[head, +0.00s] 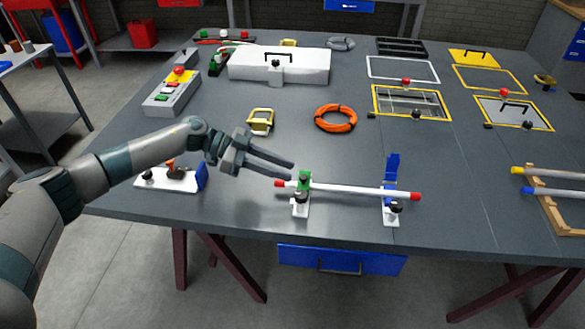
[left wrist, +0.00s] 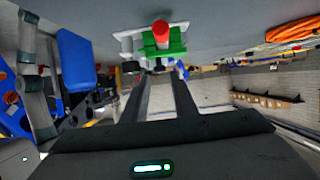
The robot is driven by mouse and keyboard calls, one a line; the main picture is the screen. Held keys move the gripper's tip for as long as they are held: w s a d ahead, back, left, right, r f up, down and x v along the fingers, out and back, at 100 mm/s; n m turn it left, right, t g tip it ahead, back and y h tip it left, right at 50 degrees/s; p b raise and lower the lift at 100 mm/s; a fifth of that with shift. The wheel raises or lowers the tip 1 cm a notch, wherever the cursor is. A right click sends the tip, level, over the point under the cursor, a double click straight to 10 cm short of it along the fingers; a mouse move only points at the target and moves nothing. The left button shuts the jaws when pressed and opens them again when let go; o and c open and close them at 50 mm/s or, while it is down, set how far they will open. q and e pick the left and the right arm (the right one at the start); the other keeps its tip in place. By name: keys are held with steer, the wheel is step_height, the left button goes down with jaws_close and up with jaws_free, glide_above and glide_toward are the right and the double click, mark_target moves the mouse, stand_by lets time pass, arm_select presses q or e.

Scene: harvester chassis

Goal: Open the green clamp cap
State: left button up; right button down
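The green clamp cap (head: 304,180) sits over the left end of a white rod (head: 345,189) with red tips, on a white clamp base (head: 300,207). It looks closed over the rod. In the left wrist view the green cap (left wrist: 164,48) is just beyond the fingertips, with the red rod tip (left wrist: 162,29) in front of it. My left gripper (head: 292,171) is open and empty, its two fingers apart, close to the left of the cap and slightly above. It also shows in the left wrist view (left wrist: 162,78). My right gripper is not in view.
A second clamp with a raised blue cap (head: 391,169) holds the rod's right end. A white fixture with a blue plate (head: 200,177) stands below my left forearm. An orange cable coil (head: 336,118) and yellow clip (head: 261,121) lie behind. Bare table surrounds the clamps.

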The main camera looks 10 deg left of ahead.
mark_target(301, 176)
arm_select(q)
steer(key=shift+p+x, duration=0.35)
steer(key=shift+x, duration=1.4)
jaws_close()
